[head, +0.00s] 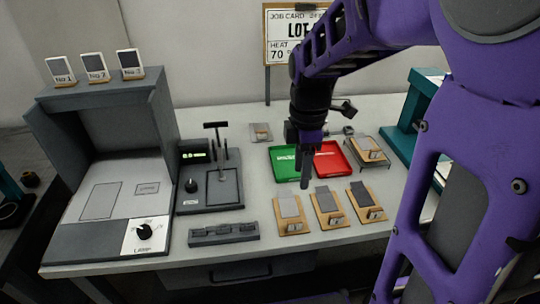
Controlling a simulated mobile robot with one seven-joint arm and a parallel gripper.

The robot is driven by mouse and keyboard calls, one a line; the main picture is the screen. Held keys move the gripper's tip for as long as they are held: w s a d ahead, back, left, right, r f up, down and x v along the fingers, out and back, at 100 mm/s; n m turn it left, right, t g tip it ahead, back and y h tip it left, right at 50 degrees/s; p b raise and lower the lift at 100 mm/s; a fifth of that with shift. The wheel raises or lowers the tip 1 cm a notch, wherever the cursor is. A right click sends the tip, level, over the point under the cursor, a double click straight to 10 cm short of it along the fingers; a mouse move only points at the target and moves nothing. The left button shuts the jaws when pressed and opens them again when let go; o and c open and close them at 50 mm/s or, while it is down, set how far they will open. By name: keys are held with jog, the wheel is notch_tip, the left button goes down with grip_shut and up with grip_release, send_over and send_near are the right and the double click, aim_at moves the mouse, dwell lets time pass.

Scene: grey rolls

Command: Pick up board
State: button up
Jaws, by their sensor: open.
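Another wooden board (377,160) with a grey piece sits on a small rack at the back right. I cannot tell which one the task names. My gripper (304,184) points down just behind the left and middle boards, open, with nothing seen in it. Its fingers overlap in this view, and its height is unclear.
A green tray (282,164) and a red tray (333,163) lie behind my gripper. A grey press-like device (224,187), a slotted bar (224,234) and a lamp booth (108,194) stand left. A teal stand (401,139) is at right.

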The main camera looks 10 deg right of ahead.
jog(key=b, duration=0.3)
send_near(295, 221)
jog(key=f, duration=0.5)
jog(key=shift+w+d, duration=0.1)
jog(key=shift+d, duration=0.15)
jog(key=shift+a+f+b, duration=0.2)
jog(key=shift+f+b, duration=0.35)
jog(key=shift+f, duration=2.1)
grip_shut()
